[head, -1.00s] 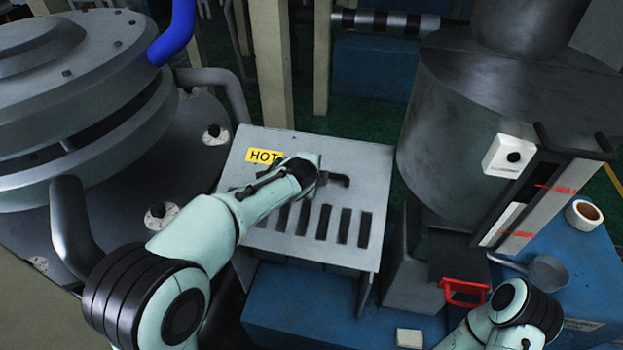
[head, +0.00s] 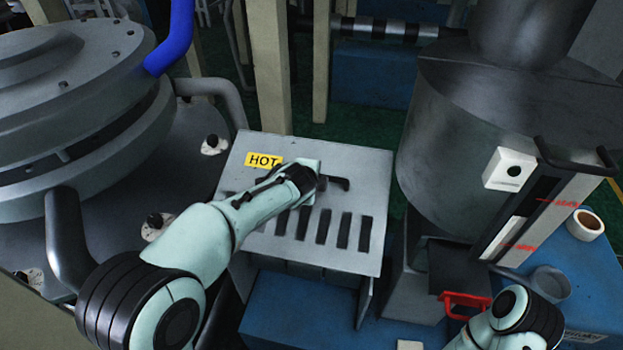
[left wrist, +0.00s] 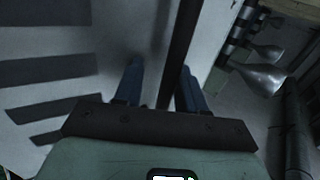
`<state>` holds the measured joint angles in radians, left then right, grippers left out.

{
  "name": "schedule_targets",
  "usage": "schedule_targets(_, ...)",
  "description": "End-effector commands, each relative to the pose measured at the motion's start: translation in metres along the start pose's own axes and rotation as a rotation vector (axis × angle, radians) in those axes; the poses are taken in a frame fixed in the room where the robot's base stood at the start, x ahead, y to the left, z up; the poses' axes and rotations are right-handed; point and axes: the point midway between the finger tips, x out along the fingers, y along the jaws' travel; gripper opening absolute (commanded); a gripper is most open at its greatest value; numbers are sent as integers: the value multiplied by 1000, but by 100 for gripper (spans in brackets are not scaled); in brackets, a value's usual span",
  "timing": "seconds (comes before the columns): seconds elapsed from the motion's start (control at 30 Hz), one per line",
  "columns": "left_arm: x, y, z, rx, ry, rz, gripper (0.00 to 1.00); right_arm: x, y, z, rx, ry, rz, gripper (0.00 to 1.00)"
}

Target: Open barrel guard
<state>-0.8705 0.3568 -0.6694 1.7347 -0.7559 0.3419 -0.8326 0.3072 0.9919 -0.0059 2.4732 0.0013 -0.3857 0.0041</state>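The barrel guard (head: 262,236) is a grey slotted cover with a yellow HOT label (head: 263,160), and it looks closed. Its dark bar handle (head: 338,183) runs across the upper face, partly hidden by my left gripper (head: 312,178). In the left wrist view, the two blue-grey fingers of my left gripper (left wrist: 162,78) are apart, with the dark handle (left wrist: 179,45) passing between them. A gap shows between the handle and the left finger; the handle lies closer to the right finger. My right forearm shows at the lower right of the head view, but its gripper does not.
A large grey round housing (head: 75,120) stands left of the guard, and a metal hopper (head: 455,140) stands right. A red handle (head: 465,303), a tape roll (head: 586,225) and a scoop (head: 550,282) are at the right. Posts (head: 262,70) rise behind the guard.

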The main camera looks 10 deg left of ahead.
Motion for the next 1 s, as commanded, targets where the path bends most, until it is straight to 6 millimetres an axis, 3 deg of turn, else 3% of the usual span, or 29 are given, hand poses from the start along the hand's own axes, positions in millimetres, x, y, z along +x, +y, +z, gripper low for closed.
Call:
schedule_targets(0.13, -7, 0, -1, -1, 2, -1, 39, 3, 2, 2, 1, -3, 1, 43)
schedule_targets(0.27, -26, 1, -1, -1, 6, -3, 39, 11, 7, 8, 4, -10, 4, 43)
schedule_targets(0.7, -117, 1, 0, -1, 3, 0, 39, 30, 17, 18, 9, -25, 9, 43)
schedule_targets(1.0, -134, 0, 0, 0, 0, 1, 39, 31, 18, 19, 9, -25, 9, 43)
